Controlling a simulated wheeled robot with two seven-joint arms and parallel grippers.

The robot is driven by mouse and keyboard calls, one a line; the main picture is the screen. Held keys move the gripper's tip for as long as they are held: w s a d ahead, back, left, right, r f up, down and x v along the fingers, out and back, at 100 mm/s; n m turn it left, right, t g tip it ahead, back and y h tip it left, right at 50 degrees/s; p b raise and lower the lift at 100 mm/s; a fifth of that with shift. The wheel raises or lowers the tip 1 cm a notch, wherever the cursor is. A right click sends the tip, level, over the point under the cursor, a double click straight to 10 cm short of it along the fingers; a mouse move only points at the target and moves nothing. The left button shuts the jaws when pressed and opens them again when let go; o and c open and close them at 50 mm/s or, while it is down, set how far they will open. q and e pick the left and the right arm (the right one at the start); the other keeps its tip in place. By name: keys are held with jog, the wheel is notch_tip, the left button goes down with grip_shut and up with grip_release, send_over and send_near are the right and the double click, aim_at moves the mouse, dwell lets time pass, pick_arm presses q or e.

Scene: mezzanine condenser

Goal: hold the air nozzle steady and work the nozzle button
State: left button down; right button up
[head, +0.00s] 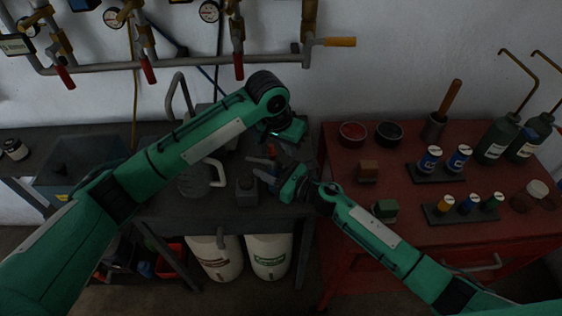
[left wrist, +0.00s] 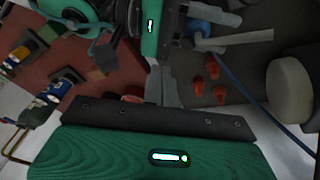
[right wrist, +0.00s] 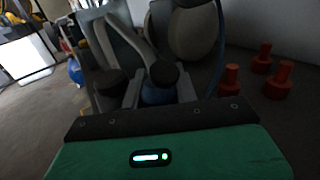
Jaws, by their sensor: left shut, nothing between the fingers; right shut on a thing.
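My right gripper (head: 272,176) is over the dark bench. In the right wrist view its fingers (right wrist: 158,98) are closed on a blue body (right wrist: 158,93) with a dark round top, which I take to be the air nozzle. In the left wrist view the blue part (left wrist: 197,27) shows with a grey tube (left wrist: 235,39) pointing right. My left gripper (head: 291,146) is just above and behind the right one. Its fingers (left wrist: 167,90) are shut with nothing between them, apparently near the nozzle. I cannot make out the button. In the head view the grippers mostly hide the nozzle.
Several red fittings (left wrist: 205,83) stand on the bench (head: 180,207) close by. A grey jug (head: 195,180) and a small dark bottle (head: 246,188) stand left of the grippers. A blue hose (left wrist: 255,95) crosses the bench. The red table (head: 405,230) at right holds bowls, cans and blocks.

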aim_at(279, 165)
pick_arm(q)
jog(key=shift+d+r, duration=0.4)
jog(key=shift+r, duration=0.25)
jog(key=shift+d+r, duration=0.4)
jog(key=shift+r, duration=0.25)
jog(key=shift+r, duration=0.1)
dwell(1.4)
jog(key=d+r, duration=0.2)
jog(key=r, duration=0.1)
jog(key=shift+w, duration=0.1)
jog(key=shift+a, duration=0.1)
jog(key=a+f, duration=0.4)
jog(key=f, duration=0.3)
jog(key=shift+a+f, duration=0.15)
jog(key=shift+f, duration=0.1)
jog(key=shift+a+f, duration=0.1)
jog(key=shift+f, duration=0.05)
dwell(2.0)
jog(key=shift+a+f, duration=0.15)
jog(key=shift+f, duration=0.1)
